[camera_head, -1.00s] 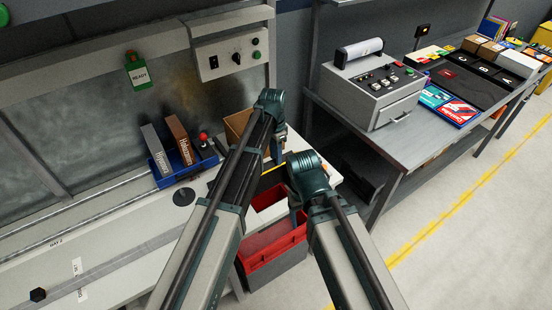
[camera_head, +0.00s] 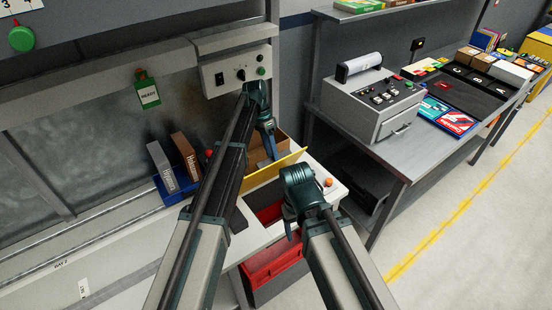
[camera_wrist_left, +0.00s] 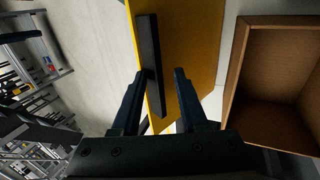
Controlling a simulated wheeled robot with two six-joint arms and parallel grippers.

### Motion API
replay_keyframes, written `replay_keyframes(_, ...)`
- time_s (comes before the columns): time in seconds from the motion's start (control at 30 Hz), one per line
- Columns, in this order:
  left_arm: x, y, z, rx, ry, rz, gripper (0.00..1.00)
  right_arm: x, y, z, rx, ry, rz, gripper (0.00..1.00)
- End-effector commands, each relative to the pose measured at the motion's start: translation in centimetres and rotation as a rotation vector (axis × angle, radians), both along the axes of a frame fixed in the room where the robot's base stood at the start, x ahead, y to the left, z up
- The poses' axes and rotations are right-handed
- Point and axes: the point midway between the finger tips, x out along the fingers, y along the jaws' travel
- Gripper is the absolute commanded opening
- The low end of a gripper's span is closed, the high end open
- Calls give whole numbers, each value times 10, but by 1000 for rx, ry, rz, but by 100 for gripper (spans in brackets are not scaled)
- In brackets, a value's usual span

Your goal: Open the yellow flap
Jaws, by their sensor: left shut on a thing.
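The yellow flap (camera_head: 284,164) stands tilted up behind an opening with a red inside (camera_head: 270,212) in the white bench. In the left wrist view the yellow flap (camera_wrist_left: 192,48) has a black bar handle (camera_wrist_left: 149,62) on its face. My left gripper (camera_head: 271,152) is at the flap in the head view. In the left wrist view my left gripper (camera_wrist_left: 163,88) has its fingers on both sides of the handle and flap edge, shut on it. My right gripper (camera_head: 290,226) hangs in front of the opening; its fingers are mostly hidden, and its jaw state is unclear.
A cardboard box (camera_head: 262,148) stands right behind the flap. A red bin (camera_head: 272,264) sits below the opening. A blue holder (camera_head: 178,187) with two boxes is on the left. An orange ball (camera_head: 328,182) is at the bench's right end. A grey machine (camera_head: 372,105) stands on the right table.

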Motion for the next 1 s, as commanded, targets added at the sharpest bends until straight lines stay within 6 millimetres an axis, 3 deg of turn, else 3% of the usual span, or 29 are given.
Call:
replay_keyframes(0.03,20,15,-8,13,-12,16,0,0,0,-6,0,0,0,71)
replay_keyframes(0.2,29,23,-6,-23,39,16,0,0,0,-11,0,0,0,71)
replay_keyframes(1.0,34,31,-3,-62,91,14,0,0,0,-15,0,0,0,71)
